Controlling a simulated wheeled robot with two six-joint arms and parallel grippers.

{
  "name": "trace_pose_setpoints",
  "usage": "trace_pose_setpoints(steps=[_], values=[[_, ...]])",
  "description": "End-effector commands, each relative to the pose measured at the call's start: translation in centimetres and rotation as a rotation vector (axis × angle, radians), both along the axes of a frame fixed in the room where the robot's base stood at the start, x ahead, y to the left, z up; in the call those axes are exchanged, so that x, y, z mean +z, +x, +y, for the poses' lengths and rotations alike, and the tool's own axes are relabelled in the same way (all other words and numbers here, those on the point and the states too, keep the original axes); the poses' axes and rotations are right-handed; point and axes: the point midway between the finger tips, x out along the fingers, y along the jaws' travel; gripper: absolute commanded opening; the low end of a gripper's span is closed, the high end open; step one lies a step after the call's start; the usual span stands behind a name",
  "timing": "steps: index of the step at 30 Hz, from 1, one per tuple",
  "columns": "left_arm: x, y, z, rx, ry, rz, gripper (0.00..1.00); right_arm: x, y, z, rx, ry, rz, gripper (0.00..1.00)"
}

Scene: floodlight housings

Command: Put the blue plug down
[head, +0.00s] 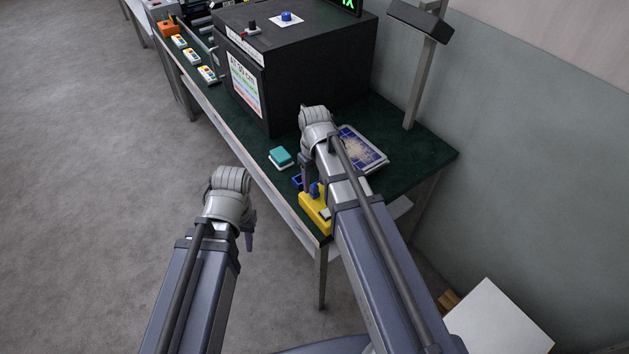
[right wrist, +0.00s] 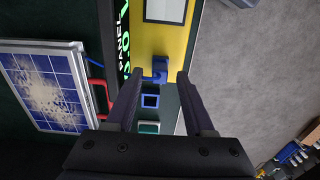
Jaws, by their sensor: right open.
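The blue plug (right wrist: 159,69) is against the yellow unit (right wrist: 171,45) in the right wrist view. It also shows in the head view (head: 314,188), partly hidden by my right arm. My right gripper (right wrist: 160,74) is open, with its fingertips on either side of the plug and gaps to both. In the head view my right gripper (head: 307,182) is low over the bench end. A hollow blue square holder (right wrist: 150,101) is beside the plug, nearer the gripper's palm. My left gripper (head: 248,240) hangs over the floor left of the bench; its jaws are mostly hidden.
A framed blue panel (head: 365,147) lies behind my right arm, with a red handle-like part (right wrist: 97,93) beside it in the wrist view. A teal-topped block (head: 281,156) is near the bench's front edge. A large black box (head: 300,75) stands further back.

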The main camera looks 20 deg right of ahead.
Motion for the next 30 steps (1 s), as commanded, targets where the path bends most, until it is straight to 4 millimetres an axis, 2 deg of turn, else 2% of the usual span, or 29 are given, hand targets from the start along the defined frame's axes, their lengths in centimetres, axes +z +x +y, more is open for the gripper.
trace_pose_setpoints(steps=[1,18,27,29,30], values=[[1.3,0.0,0.0,0.000,0.000,0.000,0.36,1.3,0.0,0.0,0.000,0.000,0.000,0.54],[9.4,0.0,0.0,0.000,0.000,0.000,0.36,9.4,0.0,0.0,0.000,0.000,0.000,0.54],[10.1,0.0,0.0,0.000,0.000,0.000,0.36,10.1,-0.2,0.2,0.001,-0.001,0.001,0.54],[10.0,0.0,0.0,0.000,0.000,0.000,0.36,10.1,-1.1,1.0,0.004,-0.005,0.003,0.54],[10.0,0.0,0.0,0.000,0.000,0.000,0.36,10.1,-2.2,2.0,0.005,-0.011,0.008,0.54]])
